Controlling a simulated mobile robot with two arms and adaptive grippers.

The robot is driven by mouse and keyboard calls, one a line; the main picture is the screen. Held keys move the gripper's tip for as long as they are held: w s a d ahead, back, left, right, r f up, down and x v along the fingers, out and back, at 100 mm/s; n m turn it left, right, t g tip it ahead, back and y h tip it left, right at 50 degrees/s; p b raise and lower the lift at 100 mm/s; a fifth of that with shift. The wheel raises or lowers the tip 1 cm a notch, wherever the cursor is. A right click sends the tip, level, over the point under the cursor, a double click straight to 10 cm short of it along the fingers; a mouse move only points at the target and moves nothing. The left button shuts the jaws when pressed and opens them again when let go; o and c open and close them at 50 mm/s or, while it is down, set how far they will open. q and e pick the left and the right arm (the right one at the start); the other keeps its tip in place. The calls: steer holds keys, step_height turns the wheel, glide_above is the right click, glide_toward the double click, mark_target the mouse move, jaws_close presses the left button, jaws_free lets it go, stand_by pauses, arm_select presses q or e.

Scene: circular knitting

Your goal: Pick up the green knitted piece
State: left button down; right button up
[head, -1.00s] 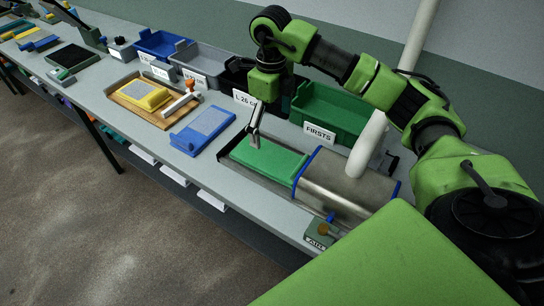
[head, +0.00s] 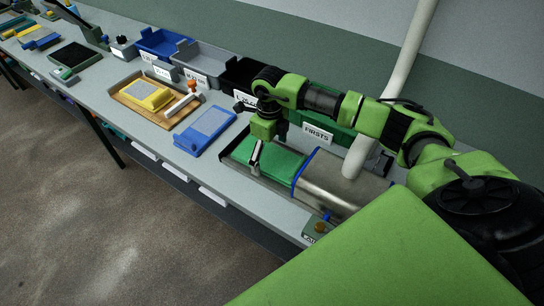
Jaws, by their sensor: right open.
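The green knitted piece (head: 282,163) lies flat in a dark tray-like recess on the bench, against the left end of a metal roller with blue ends (head: 341,177). My right gripper (head: 256,163) points down over the left part of the green piece, with its jaws open. Its fingers and wrist hide part of the piece's left and back edges. I cannot tell whether the fingertips touch the piece. My left gripper is not in view.
A green bin labelled FIRSTS (head: 345,141) stands behind, partly covered by my right arm. Grey and blue bins line the back. A white pipe (head: 412,45) rises at right.

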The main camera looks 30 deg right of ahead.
steer(key=c, duration=1.2)
steer(key=shift+r, duration=0.1)
steer(key=shift+c, duration=0.2)
